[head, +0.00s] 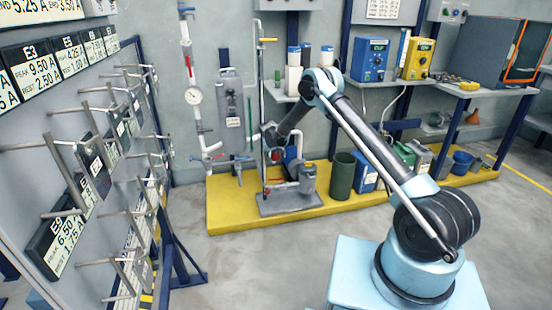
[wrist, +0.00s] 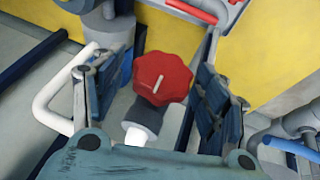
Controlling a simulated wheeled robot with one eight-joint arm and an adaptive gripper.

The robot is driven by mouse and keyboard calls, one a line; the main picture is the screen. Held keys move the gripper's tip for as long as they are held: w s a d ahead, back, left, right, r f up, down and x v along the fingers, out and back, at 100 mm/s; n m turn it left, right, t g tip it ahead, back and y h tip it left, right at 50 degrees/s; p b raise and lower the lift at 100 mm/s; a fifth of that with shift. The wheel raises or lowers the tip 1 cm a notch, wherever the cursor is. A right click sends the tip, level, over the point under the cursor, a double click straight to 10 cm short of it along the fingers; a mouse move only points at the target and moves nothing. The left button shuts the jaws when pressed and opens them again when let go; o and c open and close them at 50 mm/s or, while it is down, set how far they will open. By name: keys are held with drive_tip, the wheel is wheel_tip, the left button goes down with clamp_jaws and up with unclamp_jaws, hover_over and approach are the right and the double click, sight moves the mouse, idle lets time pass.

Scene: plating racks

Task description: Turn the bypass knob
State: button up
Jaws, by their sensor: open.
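A red scalloped bypass knob (wrist: 163,76) with a white pointer line on its face shows in the middle of the wrist view. It sits on a grey and white fitting (wrist: 146,118). The two padded fingers of my gripper (wrist: 164,88) stand open on either side of the knob, with a visible gap on each side. How deep the knob sits between the fingers is hard to tell. In the head view my gripper (head: 271,142) is at the pump stand, by a small red part (head: 276,155) that appears to be the knob.
The pump skid (head: 290,203) stands on a yellow platform (head: 232,218). A white bent pipe (wrist: 52,98) passes close to the left finger. A plating rack (head: 100,140) fills the left.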

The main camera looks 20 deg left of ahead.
drive_tip(key=shift+c, duration=0.2)
drive_tip(key=c, duration=1)
drive_tip(key=shift+c, duration=0.2)
drive_tip(key=shift+w+d+g+y, duration=0.15)
drive_tip(key=shift+g+y, duration=0.45)
drive_tip(key=shift+y, duration=0.3)
drive_tip(key=shift+d+m+g+y, duration=0.1)
drive_tip(key=shift+m+g+y, duration=0.65)
drive_tip(key=shift+y, duration=0.75)
drive_tip(key=shift+g, duration=0.25)
